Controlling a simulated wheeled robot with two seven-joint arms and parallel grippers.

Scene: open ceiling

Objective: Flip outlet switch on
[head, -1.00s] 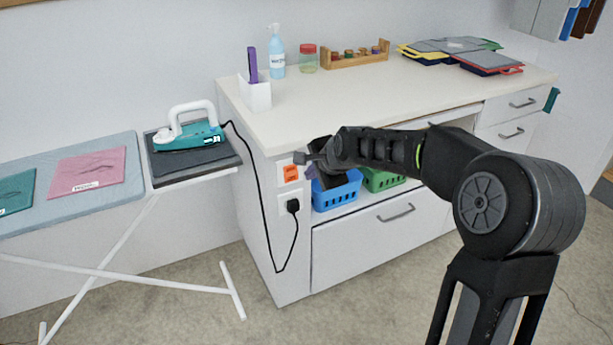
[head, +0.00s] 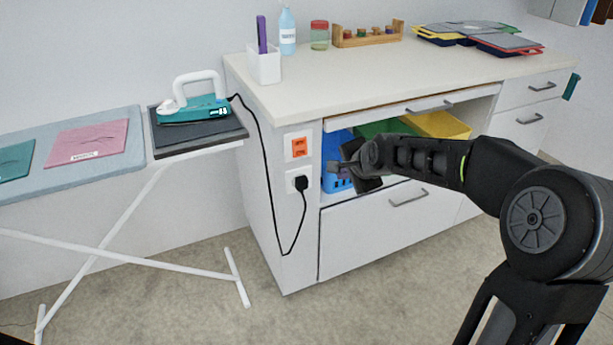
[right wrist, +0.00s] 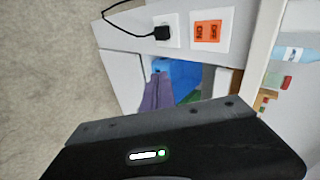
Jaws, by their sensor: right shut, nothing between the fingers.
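The orange outlet switch (head: 299,147) sits on a white plate at the left end of the counter cabinet. It also shows in the right wrist view (right wrist: 207,32), with dark ON and OFF lettering; I cannot tell which side is pressed. Below it is a white socket (head: 291,184) with a black plug (head: 301,184) in it. My right gripper (head: 334,167) is shut and empty, to the right of the switch and a little lower, apart from it in the picture. Its purple-grey fingers (right wrist: 157,92) show in the right wrist view. My left gripper is not in view.
The plug's black cord (head: 268,170) runs to the teal iron (head: 195,108) on the ironing board (head: 130,175). Blue (head: 337,150), green and yellow bins stand in the open shelf behind my right gripper. The countertop (head: 370,75) is above. The floor in front is clear.

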